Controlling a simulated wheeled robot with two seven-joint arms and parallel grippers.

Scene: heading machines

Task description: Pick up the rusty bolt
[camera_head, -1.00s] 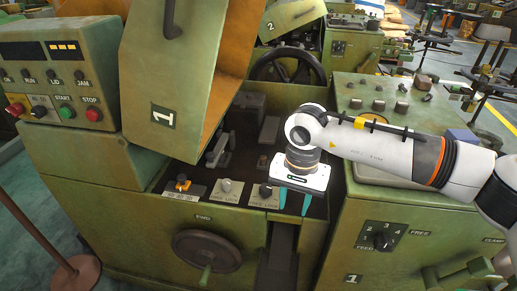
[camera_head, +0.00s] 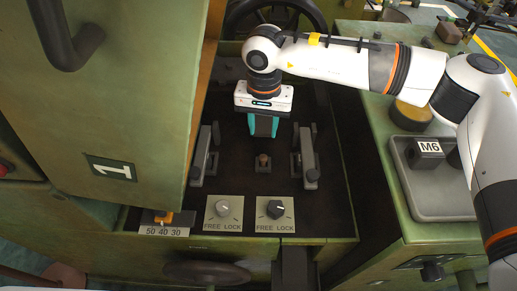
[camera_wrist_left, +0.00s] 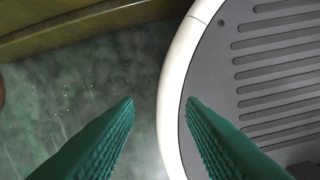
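The rusty bolt (camera_head: 263,161) is a small brown piece standing in the dark bed of machine 1 (camera_head: 313,240), between two grey clamp-like parts. My right gripper (camera_head: 263,134) points down, with its teal fingertips just beyond the bolt in the head view and apart from it in the picture. I cannot tell its height above the bed or whether its fingers are parted. My left gripper (camera_wrist_left: 158,103) shows only in the left wrist view, with its ribbed teal fingers apart and nothing between them, over the floor and my base.
The grey clamp-like parts stand left (camera_head: 205,155) and right (camera_head: 306,158) of the bolt. Two FREE/LOCK knobs (camera_head: 223,208) (camera_head: 276,209) sit in front. The raised green cover (camera_head: 125,110) fills the left. A grey tray (camera_head: 440,207) with an M6 block (camera_head: 426,152) lies right.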

